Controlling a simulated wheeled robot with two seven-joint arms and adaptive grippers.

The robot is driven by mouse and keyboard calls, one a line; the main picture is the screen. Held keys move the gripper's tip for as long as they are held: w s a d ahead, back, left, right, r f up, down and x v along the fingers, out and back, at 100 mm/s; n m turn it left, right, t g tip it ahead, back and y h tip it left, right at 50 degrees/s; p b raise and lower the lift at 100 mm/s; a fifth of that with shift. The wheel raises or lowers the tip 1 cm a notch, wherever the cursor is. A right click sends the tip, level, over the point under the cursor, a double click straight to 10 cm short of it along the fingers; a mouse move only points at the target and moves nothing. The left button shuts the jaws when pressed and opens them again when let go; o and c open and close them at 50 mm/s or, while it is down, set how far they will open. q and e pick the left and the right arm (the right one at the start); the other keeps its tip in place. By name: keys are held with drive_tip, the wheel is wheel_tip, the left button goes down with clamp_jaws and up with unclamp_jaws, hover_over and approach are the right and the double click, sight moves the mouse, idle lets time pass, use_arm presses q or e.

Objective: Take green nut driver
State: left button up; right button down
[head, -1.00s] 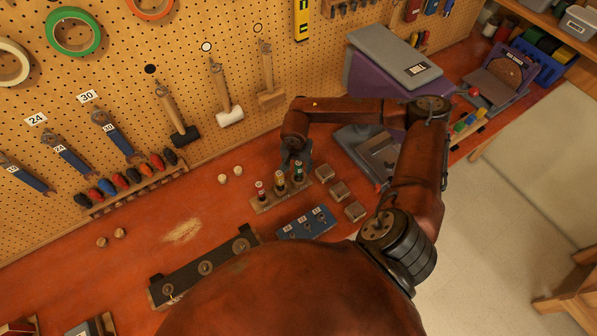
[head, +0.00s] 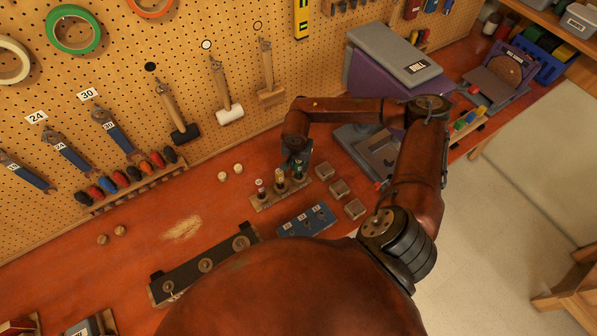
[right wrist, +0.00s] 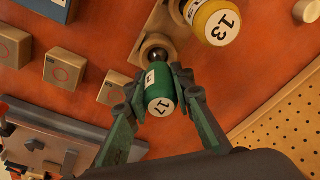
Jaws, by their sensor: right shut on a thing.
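The green nut driver (head: 299,167), its cap marked 17, stands at the right end of a small wooden rack (head: 266,203). My right gripper (head: 299,160) is at its handle from above. In the right wrist view the two fingers of my right gripper (right wrist: 160,92) are closed around the green handle (right wrist: 160,98), and its metal shank still points into the rack block (right wrist: 153,48). A yellow driver (head: 279,178) marked 13 and a red driver (head: 261,188) stand beside it in the same rack. My left gripper is not in view.
Several small wooden blocks (head: 340,188) lie right of the rack. A blue tray (head: 305,222) with numbered spots is in front. A grey and purple machine (head: 385,75) stands behind right. Pegboard tools hang behind. The bench left of the rack is mostly clear.

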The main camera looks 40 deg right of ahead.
drive_tip(key=shift+r, duration=0.15)
drive_tip(key=shift+r, duration=0.2)
wheel_tip(320, 180, up, 2)
drive_tip(key=shift+w+b, duration=0.1)
drive_tip(key=shift+b, duration=0.2)
drive_tip(key=s+a+r+b, duration=0.4)
drive_tip(key=s+a+r, duration=0.4)
drive_tip(key=a+r, duration=0.2)
drive_tip(key=shift+s+a+r, duration=0.2)
drive_tip(key=shift+a, duration=0.5)
drive_tip(key=c, duration=2.2)
unclamp_jaws()
clamp_jaws()
